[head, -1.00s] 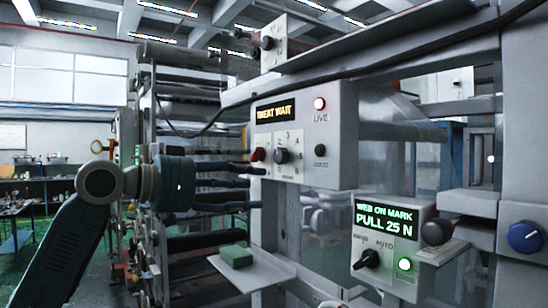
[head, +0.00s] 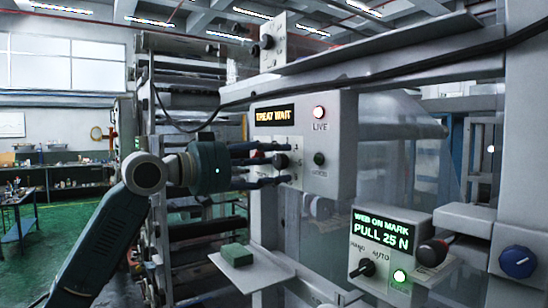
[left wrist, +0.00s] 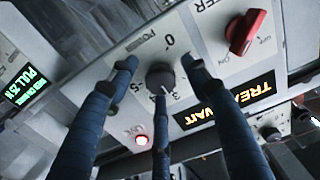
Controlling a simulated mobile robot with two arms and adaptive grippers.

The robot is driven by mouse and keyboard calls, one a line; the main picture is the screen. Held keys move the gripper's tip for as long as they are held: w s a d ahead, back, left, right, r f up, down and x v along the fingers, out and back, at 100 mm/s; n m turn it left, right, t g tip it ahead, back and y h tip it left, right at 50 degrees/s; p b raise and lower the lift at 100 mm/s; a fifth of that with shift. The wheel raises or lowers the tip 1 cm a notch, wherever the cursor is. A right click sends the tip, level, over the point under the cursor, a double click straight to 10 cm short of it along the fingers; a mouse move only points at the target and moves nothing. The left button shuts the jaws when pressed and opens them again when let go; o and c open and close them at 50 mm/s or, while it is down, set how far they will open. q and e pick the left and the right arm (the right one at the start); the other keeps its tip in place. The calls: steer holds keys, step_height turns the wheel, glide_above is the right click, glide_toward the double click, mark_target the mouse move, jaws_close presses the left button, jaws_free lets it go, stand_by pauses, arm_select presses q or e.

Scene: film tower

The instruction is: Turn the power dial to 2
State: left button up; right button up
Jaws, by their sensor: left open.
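The power dial (head: 281,161) is a small dark round knob on the pale control panel (head: 343,150), under an amber "TREAT WAIT" display (head: 273,116). In the left wrist view the dial (left wrist: 160,76) has a light pointer line towards the bottom of the picture, near the 3; its exact setting is hard to read. My left gripper (head: 284,163) faces the panel with its blue fingers at the dial. In the left wrist view the gripper (left wrist: 160,72) is open, its fingertips spread around the dial. I cannot tell whether they touch it. My right gripper is not in view.
A red knob (left wrist: 247,31) sits beside the dial. Below right is a "PULL 25 N" box (head: 381,235) with a black selector (head: 367,268). A green block (head: 237,254) rests on a shelf.

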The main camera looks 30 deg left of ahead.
arm_select(q)
steer(key=shift+c, duration=0.2)
steer(key=c, duration=1.1)
steer(key=n+p, duration=0.1)
steer(key=n, duration=0.4)
steer(key=shift+d+f, duration=0.1)
steer(key=shift+f+n+p, duration=0.1)
steer(key=shift+n+p, duration=0.4)
steer(key=shift+n, duration=1.3)
steer(key=o, duration=1.1)
steer(key=shift+o, duration=0.2)
